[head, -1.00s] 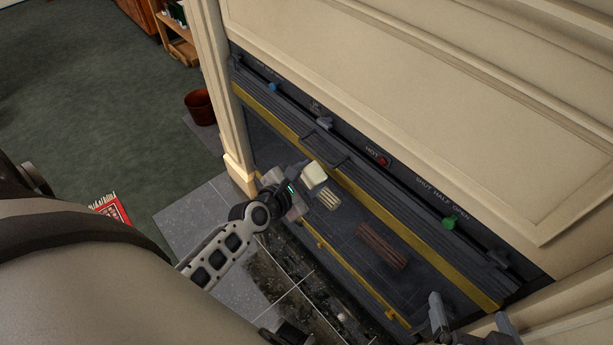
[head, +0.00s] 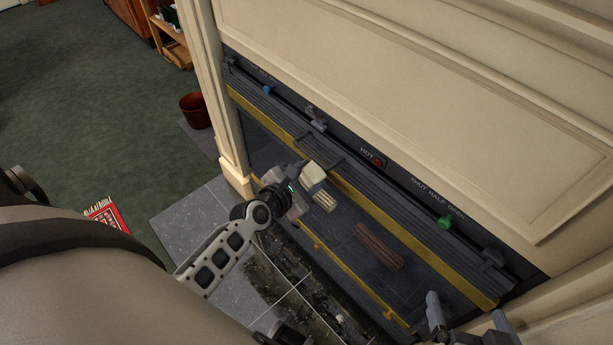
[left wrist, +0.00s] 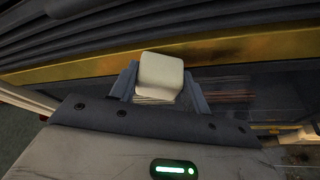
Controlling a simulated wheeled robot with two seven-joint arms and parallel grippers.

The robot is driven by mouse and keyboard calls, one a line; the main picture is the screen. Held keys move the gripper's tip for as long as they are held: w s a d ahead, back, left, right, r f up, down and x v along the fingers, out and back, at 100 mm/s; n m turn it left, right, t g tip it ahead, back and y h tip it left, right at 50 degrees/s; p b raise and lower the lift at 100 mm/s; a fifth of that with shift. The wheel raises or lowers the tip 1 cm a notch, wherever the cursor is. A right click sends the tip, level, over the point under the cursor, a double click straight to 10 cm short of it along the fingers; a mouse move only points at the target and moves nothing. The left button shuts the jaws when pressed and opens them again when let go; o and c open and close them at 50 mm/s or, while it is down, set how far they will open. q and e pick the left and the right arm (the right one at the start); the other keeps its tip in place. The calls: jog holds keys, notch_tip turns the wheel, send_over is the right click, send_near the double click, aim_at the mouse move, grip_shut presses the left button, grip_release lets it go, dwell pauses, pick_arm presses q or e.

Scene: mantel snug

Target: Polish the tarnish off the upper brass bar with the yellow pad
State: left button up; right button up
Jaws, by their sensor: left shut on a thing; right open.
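My left gripper (head: 300,187) is shut on the pad (head: 314,173), a pale cream-yellow block. In the left wrist view the pad (left wrist: 160,75) stands up between the fingers and overlaps the lower edge of the upper brass bar (left wrist: 225,48). I cannot tell whether they touch. In the head view the upper brass bar (head: 400,234) runs diagonally across the fireplace front. Its colour is uneven, with browner stretches right of the pad in the wrist view. My right gripper (head: 468,318) is open and empty at the lower right.
A thinner lower brass bar (head: 335,259) runs below. A dark handle (head: 322,153), a red knob (head: 378,162) and a green knob (head: 445,222) sit above the upper bar. A brown slatted piece (head: 379,246) shows between the bars. Grey hearth tiles (head: 190,225) lie left.

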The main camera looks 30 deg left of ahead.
pick_arm(q)
jog(key=shift+w+d, duration=0.15)
jog(key=shift+w, duration=0.2)
jog(key=shift+d, duration=0.1)
